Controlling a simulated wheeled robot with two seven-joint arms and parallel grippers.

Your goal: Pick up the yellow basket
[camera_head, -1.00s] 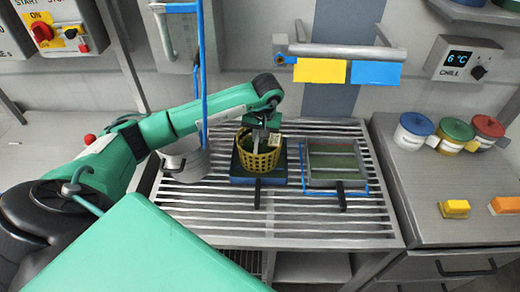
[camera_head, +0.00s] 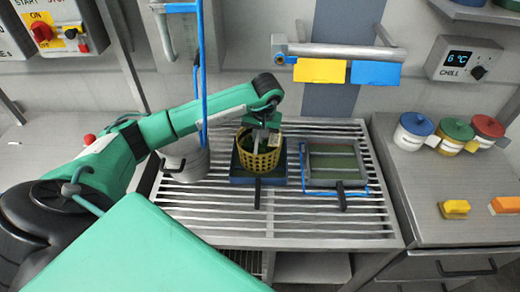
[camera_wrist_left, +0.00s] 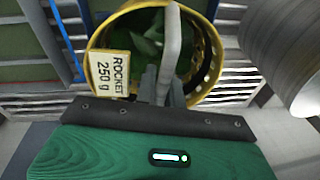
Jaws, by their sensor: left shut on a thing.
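The yellow basket (camera_head: 259,158) is round with a slotted wall and stands upright on a dark blue square base (camera_head: 245,180) with a black handle, on the slatted table. In the left wrist view the basket (camera_wrist_left: 207,72) shows green leaves inside and a tag reading "ROCKET 250 g" (camera_wrist_left: 110,75). My left gripper (camera_head: 262,136) comes down from above and is shut on the basket's grey upright handle (camera_wrist_left: 171,45). Whether the basket has left its base cannot be told. My right gripper is not in view.
A tray with a dark green inside (camera_head: 335,165) and blue edging sits right of the basket. A grey metal pot (camera_head: 186,160) stands close on the left, beside a blue hose (camera_head: 203,90). Lidded jars (camera_head: 415,132) stand on the right counter.

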